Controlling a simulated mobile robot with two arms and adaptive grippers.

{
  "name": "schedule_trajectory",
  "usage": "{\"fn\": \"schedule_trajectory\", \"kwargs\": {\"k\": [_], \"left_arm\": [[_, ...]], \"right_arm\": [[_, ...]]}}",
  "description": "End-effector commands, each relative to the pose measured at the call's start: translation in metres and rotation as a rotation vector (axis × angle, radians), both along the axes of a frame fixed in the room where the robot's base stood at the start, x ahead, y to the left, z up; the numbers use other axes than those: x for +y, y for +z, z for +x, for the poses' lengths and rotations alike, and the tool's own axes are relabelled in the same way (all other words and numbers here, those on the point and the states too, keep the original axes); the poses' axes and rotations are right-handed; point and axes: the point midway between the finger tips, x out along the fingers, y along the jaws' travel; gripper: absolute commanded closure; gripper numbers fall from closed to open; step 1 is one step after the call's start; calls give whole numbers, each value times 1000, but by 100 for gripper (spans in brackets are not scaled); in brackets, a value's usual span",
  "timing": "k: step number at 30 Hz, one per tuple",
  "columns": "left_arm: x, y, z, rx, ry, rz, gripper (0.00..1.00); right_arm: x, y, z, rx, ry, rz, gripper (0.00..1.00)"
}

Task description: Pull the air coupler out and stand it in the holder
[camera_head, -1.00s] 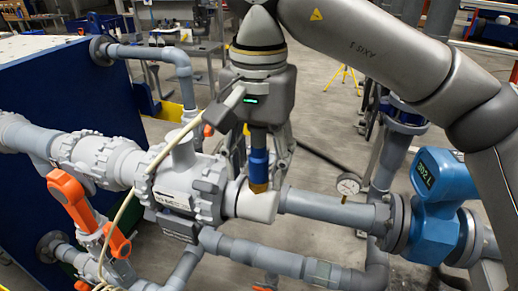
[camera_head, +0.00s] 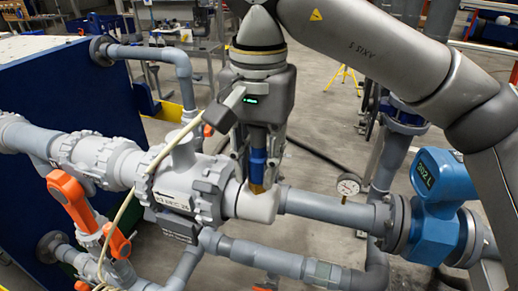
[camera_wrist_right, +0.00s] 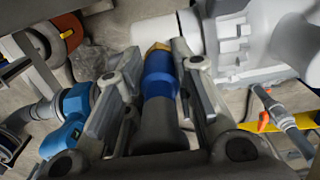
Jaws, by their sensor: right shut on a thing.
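The air coupler (camera_head: 258,168) is a blue sleeve with a brass tip. It stands upright at the white pipe fitting (camera_head: 255,206), its brass end meeting the top of the fitting. My right gripper (camera_head: 259,172) comes down over it from above and is shut on it. In the right wrist view the blue coupler (camera_wrist_right: 160,78) lies between the two grey fingers, brass end pointing away toward the white pipe. Whether the tip is still seated in the fitting is hard to tell. I cannot make out the holder. My left gripper is not in view.
A beige hose (camera_head: 128,200) drapes over the white valve body (camera_head: 188,188). An orange-handled valve (camera_head: 72,200) is at left. A blue tank (camera_head: 45,95) is at left.

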Motion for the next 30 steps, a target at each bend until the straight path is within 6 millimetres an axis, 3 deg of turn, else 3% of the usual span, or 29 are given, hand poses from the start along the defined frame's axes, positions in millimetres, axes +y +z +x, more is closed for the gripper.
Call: {"fn": "schedule_trajectory", "kwargs": {"k": [30], "left_arm": [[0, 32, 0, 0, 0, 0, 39]], "right_arm": [[0, 42, 0, 0, 0, 1, 100]]}}
